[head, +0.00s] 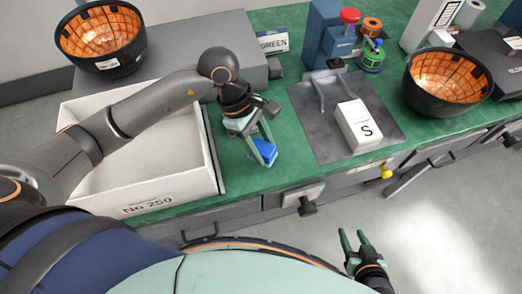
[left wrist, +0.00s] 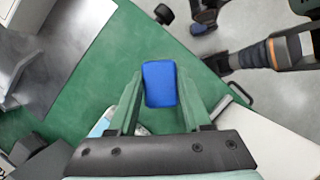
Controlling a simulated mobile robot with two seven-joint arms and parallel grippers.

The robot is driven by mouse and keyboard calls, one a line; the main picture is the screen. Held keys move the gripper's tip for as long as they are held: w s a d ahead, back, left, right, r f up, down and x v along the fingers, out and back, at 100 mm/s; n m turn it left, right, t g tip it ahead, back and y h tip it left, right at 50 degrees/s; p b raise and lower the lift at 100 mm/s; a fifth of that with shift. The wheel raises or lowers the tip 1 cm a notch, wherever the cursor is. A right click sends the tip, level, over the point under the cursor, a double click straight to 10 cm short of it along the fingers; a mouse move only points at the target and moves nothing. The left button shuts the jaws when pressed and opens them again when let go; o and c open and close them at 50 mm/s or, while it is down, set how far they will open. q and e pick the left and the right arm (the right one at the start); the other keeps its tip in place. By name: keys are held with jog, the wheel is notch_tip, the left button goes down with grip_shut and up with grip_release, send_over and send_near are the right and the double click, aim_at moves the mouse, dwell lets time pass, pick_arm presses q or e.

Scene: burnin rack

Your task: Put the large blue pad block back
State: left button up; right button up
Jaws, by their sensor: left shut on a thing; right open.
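The large blue pad block (head: 265,149) is a small blue rounded piece in the head view, above the green bench top. My left gripper (head: 260,143) is shut on it, over the bench between the white bin and the grey mat. In the left wrist view the blue block (left wrist: 160,84) sits between the two green fingers (left wrist: 158,105). I cannot tell whether the block touches the bench. My right gripper (head: 356,242) is open and empty, low in front of the bench, over the floor.
A white open bin (head: 168,195) labelled No 250 stands left of the gripper. A grey mat (head: 310,115) holds a white box (head: 358,126) marked S. A dark bowl with an orange inside (head: 448,80) stands right, another (head: 100,38) back left. A blue device (head: 322,35) stands behind the mat.

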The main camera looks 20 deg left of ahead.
pick_arm(q)
jog(key=shift+a+f, duration=0.2)
jog(key=shift+f, duration=1.55)
jog(key=shift+f, duration=0.15)
jog(key=o, duration=1.2)
jog(key=v, duration=1.2)
jog(key=shift+w, duration=0.1)
